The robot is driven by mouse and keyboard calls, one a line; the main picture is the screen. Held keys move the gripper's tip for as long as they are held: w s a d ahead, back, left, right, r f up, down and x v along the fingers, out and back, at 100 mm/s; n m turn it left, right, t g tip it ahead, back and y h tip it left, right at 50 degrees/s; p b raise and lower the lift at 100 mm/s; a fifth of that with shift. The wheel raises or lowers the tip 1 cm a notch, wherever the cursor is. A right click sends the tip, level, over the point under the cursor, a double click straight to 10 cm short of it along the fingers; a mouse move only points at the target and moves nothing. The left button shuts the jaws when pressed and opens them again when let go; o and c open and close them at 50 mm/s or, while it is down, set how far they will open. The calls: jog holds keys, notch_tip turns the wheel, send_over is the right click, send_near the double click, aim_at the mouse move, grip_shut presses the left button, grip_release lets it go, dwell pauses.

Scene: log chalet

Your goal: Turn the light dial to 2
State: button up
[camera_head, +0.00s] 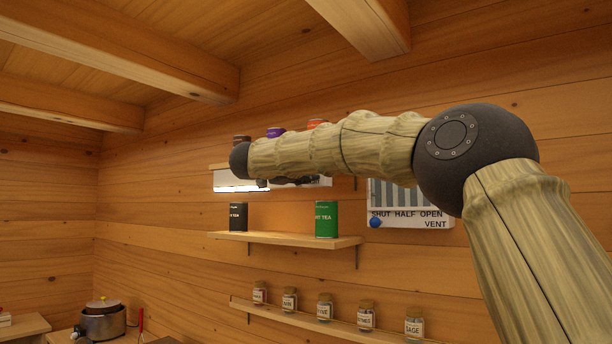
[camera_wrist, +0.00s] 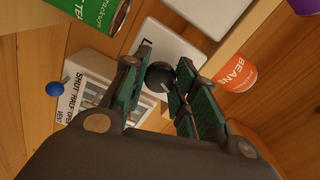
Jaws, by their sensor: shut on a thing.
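The light dial is a small black knob (camera_wrist: 158,77) on a white panel (camera_wrist: 176,43) in the wrist view. A light mark shows on the knob. Only a letter L of the panel's lettering is readable, so the number it points to cannot be told. My gripper (camera_wrist: 160,70) has its green-padded fingers on either side of the knob and is shut on it. In the head view, my gripper (camera_head: 268,182) is at the wall below the upper shelf, small and dark, and my arm hides the dial.
A vent panel (camera_head: 412,219) with a blue knob (camera_head: 375,222) is to the right. Dark (camera_head: 238,217) and green (camera_head: 326,219) tea tins stand on the shelf below (camera_head: 285,239). An orange beans can (camera_wrist: 238,77) is close to my fingers. Spice jars (camera_head: 325,307) line the lowest shelf.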

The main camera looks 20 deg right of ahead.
jog(key=shift+f, duration=0.15)
jog(key=o, duration=1.1)
jog(key=shift+s+a, duration=0.15)
jog(key=shift+a, duration=0.05)
jog(key=shift+c, duration=0.2)
jog(key=shift+d, duration=0.1)
jog(key=v, duration=1.2)
